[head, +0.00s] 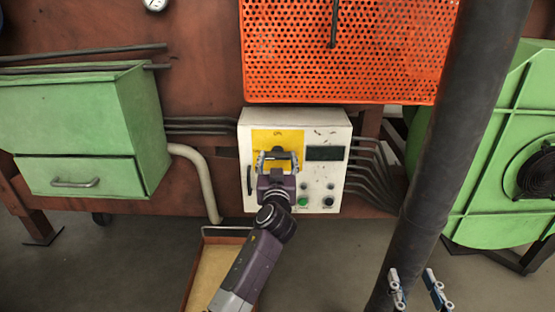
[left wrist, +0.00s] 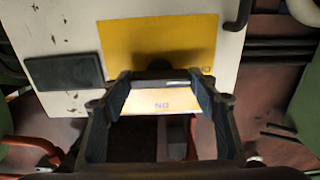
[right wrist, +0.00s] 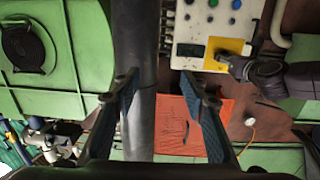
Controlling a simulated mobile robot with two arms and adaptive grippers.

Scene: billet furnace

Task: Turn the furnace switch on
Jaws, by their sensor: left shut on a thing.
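The white control box (head: 315,180) has a yellow plate (head: 262,138), which also shows in the left wrist view (left wrist: 150,42). My left gripper (head: 277,158) is at this plate, shut on the dark furnace switch (left wrist: 165,76). The fingers hide much of the switch in the head view. Upside-down ON lettering shows on the plate between the fingers in the left wrist view. I cannot tell the switch's exact position. My right gripper (head: 414,288) is open and empty, low at the right, away from the box; its spread fingers show in the right wrist view (right wrist: 162,90).
A dark display (head: 325,153) and a green button (head: 303,201) are on the box. An orange perforated guard (head: 350,60) hangs above. A thick dark pipe (head: 450,150) stands right of the box, near my right gripper. A green cabinet (head: 70,130) stands left.

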